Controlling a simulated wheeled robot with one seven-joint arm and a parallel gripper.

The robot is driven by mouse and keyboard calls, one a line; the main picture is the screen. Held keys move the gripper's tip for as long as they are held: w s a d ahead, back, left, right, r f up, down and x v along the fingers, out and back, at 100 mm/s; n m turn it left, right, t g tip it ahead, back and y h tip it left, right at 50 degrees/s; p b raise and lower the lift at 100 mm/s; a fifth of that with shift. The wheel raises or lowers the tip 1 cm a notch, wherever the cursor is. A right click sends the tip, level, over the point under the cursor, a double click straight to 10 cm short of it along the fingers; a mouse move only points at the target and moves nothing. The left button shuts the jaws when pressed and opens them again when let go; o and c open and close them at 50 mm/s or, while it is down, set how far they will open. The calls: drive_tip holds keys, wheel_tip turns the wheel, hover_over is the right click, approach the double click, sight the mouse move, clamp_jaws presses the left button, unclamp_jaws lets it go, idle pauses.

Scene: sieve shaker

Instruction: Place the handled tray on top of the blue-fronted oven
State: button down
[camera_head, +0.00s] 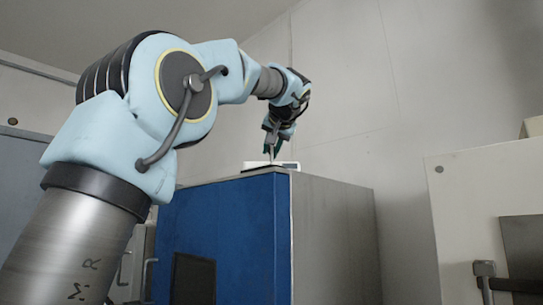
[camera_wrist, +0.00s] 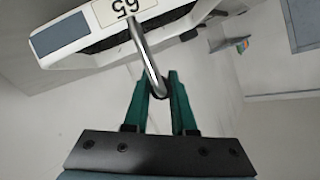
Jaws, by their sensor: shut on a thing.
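The blue-fronted oven (camera_head: 235,235) stands upright in the middle of the head view, with a grey right side and a dark panel low on its front. The handled tray (camera_head: 287,165) shows as a low white edge at the oven's top; I cannot tell whether it touches the top. My gripper (camera_head: 271,150) points down above it. In the wrist view, the tray (camera_wrist: 80,42) is white with a label "65" and a curved metal handle (camera_wrist: 148,60). The green fingers of my gripper (camera_wrist: 160,88) are shut on the handle. The tray's underside is hidden.
A pale cabinet (camera_head: 465,195) with a dark panel and a handle stands at the right, apart from the oven. A grey cabinet (camera_head: 22,185) is at the left, partly behind my arm. A plain wall (camera_head: 350,90) rises behind. The space above the oven is otherwise clear.

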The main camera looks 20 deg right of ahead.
drive_tip(key=shift+f, duration=0.4)
drive_tip(key=shift+f, duration=0.1)
drive_tip(key=c, duration=0.7)
unclamp_jaws()
drive_tip(key=shift+c, duration=0.2)
drive_tip(key=b+v, duration=0.3)
drive_tip(key=v, duration=0.9)
